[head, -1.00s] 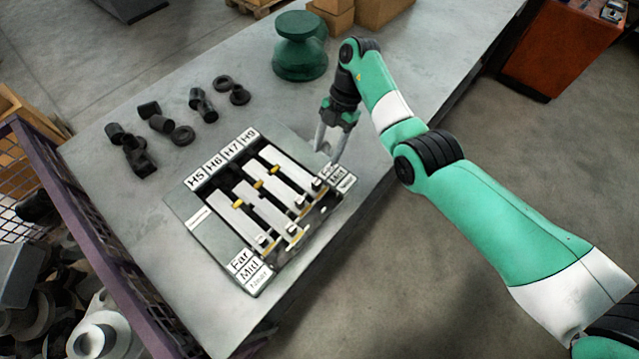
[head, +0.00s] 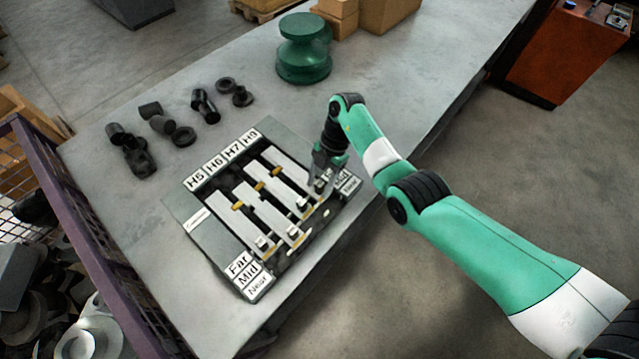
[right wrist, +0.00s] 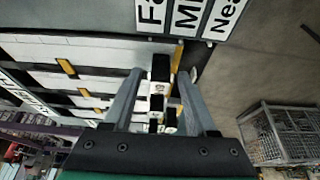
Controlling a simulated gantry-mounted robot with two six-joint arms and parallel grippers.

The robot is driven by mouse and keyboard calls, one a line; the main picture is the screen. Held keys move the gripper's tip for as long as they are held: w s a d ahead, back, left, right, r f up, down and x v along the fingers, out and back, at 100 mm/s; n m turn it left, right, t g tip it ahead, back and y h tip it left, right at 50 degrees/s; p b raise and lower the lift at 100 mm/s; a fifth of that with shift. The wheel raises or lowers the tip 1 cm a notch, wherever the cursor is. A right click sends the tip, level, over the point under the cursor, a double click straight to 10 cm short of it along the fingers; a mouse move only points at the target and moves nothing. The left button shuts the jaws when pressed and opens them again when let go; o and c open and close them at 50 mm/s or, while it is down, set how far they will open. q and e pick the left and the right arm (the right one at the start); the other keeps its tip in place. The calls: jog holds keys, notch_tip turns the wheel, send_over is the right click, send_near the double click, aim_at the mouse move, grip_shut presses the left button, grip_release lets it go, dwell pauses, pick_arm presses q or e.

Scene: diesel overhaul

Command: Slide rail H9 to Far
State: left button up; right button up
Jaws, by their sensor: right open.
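Rail H9 (head: 284,163) is the rightmost white bar on the slide panel, below the H9 label (head: 251,136). Its near end is partly hidden by my right gripper (head: 318,183). The right wrist view shows the top white rail (right wrist: 112,52) with a black-topped knob (right wrist: 160,67) at its end and a yellow mark beside it. My right gripper (right wrist: 160,76) is open, with one finger on each side of that knob. I cannot tell whether the fingers touch it. The Far, Mid, Near label (right wrist: 187,14) stands beside this rail. My left gripper is not in view.
Rails H5, H6 and H7 (head: 266,197) lie parallel beside H9, with their knobs close by. A second Far, Mid, Near label (head: 248,275) is at the panel's front left. Black cylinders and rings (head: 183,136) and a green spool (head: 303,50) stand farther back on the table.

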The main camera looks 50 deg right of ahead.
grip_shut()
dwell(1.4)
